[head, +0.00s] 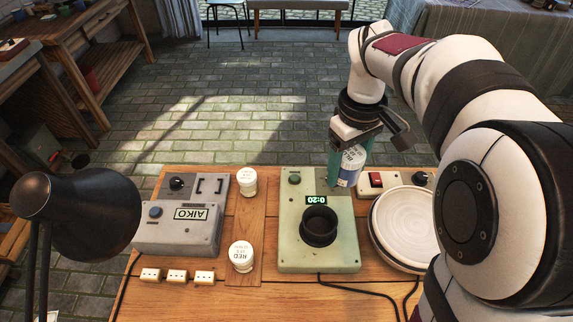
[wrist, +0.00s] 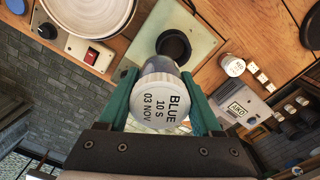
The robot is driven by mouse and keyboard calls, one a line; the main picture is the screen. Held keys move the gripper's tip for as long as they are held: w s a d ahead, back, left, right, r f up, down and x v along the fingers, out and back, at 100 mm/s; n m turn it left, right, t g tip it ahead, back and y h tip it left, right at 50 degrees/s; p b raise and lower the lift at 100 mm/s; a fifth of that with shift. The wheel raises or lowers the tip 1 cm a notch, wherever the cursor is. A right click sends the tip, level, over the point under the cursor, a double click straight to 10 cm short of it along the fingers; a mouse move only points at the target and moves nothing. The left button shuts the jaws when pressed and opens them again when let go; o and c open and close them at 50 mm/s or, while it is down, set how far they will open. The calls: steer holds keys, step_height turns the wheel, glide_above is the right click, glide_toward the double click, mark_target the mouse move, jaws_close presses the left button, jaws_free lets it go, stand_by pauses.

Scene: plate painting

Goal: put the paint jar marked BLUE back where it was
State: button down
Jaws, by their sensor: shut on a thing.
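The BLUE jar (head: 346,177) has a white lid and a blue body. In the wrist view its lid (wrist: 160,102) reads BLUE, 10 S, 03 NOV. My gripper (head: 346,166) has its green fingers shut on the jar's two sides, as the wrist view also shows (wrist: 160,105). It holds the jar above the back right part of the pale green device (head: 290,258). That device has a dark round cup (head: 319,226) and a display reading 0:20. A wooden strip (head: 245,212) left of it bears a RED jar (head: 241,256) in front and another white-lidded jar (head: 247,181) at the back.
The bare middle of the strip lies between its two jars. A grey AIKO box (head: 180,235) stands left of the strip, with small white blocks (head: 177,276) in front. A pale plate (head: 405,225) and a red-switch box (head: 377,181) are at right. A black lamp (head: 80,215) is at left.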

steer(key=w+a+f+n, duration=0.3)
steer(key=a+f+n, duration=0.2)
steer(key=a+n, duration=0.5)
steer(key=n, duration=1.5)
glide_above(250, 227)
step_height(250, 227, down, 9)
step_height(250, 227, down, 10)
steer(key=shift+r, duration=0.15)
steer(key=shift+c, duration=0.3)
jaws_free()
